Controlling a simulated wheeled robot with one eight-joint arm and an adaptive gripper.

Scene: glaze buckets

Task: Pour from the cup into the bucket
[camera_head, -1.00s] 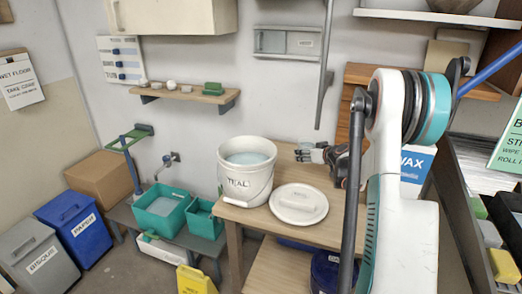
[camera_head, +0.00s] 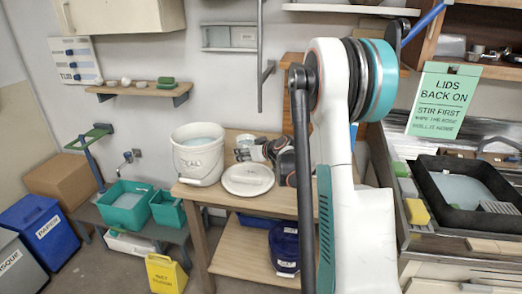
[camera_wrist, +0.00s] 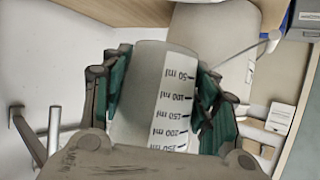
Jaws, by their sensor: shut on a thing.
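The white bucket (camera_head: 198,160) stands upright on the wooden table, with pale blue liquid (camera_head: 198,142) inside. Its round white lid (camera_head: 248,181) lies just right of it. My gripper (camera_head: 246,153) is to the right of the bucket, above and behind the lid. In the wrist view my gripper (camera_wrist: 158,100) is shut on a translucent grey cup (camera_wrist: 140,90) with a millilitre scale, between green finger pads. The scale's writing appears upside down there. What the cup holds cannot be told, and in the head view the cup is hard to make out.
The wooden table (camera_head: 225,260) has a lower shelf with a blue tub (camera_head: 284,248). A black tray (camera_head: 465,185) and a green sign (camera_head: 443,100) are at right. A wall shelf (camera_head: 140,89) hangs above.

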